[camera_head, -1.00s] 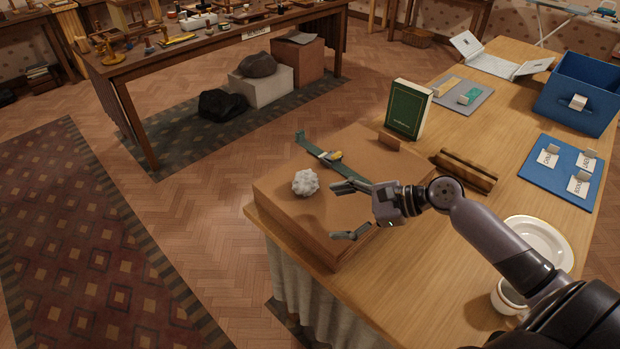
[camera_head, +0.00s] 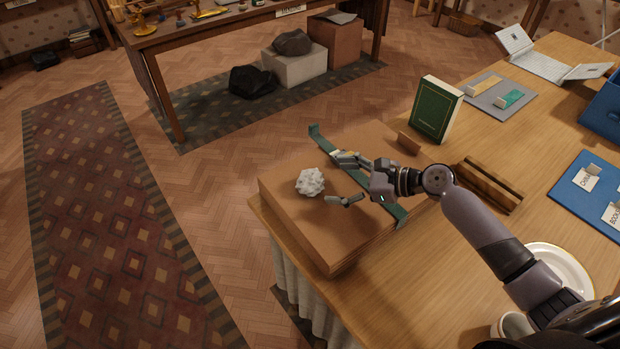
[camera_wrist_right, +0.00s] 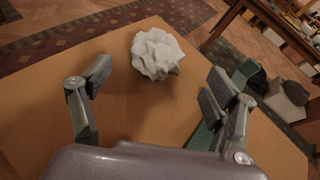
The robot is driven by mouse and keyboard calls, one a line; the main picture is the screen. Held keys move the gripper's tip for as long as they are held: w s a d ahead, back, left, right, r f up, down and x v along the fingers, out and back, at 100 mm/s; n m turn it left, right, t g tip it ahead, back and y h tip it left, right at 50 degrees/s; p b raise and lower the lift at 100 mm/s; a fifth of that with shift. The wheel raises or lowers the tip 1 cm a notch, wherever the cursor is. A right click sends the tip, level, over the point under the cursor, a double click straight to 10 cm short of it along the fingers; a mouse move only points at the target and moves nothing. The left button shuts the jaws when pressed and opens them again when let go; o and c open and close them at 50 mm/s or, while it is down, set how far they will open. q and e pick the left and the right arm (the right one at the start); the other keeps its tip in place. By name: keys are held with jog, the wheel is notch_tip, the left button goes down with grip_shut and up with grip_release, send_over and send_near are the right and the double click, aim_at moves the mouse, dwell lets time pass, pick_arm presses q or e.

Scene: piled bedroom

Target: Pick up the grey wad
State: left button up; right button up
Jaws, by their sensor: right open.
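The grey wad (camera_head: 310,182) is a crumpled, pale ball resting on a brown flat board or box (camera_head: 320,232) on the wooden table. It also shows in the right wrist view (camera_wrist_right: 157,53), ahead of and between the fingers. My right gripper (camera_head: 345,180) is open and empty, its fingers spread to the right of the wad and pointing at it, apart from it. In the right wrist view the right gripper (camera_wrist_right: 150,90) shows both fingers wide apart, with the wad just beyond their tips. My left gripper is not in view.
A green strip (camera_head: 385,200) lies across the board, partly under my right gripper. A green book (camera_head: 436,108) stands behind, near a wooden block (camera_head: 490,185). A plate (camera_head: 552,268) and a cup (camera_head: 513,326) are at the right. The board's left edge is near the table edge.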

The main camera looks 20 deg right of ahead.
aim_at(320, 180)
jog(key=shift+x, duration=1.2)
jog(key=shift+w+a+f, duration=0.15)
jog(key=shift+w+a, duration=0.15)
jog(key=p+x, duration=0.1)
jog(key=x, duration=0.3)
jog(key=shift+w+a+f, duration=0.1)
jog(key=shift+a+f, duration=0.1)
jog(key=shift+f, duration=0.05)
jog(key=shift+w+a, duration=0.1)
jog(key=shift+a, duration=0.05)
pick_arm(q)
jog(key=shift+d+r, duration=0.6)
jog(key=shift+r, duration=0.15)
pick_arm(e)
jog(key=shift+c, duration=0.5)
jog(key=c, duration=0.9)
jog(key=shift+o, duration=0.2)
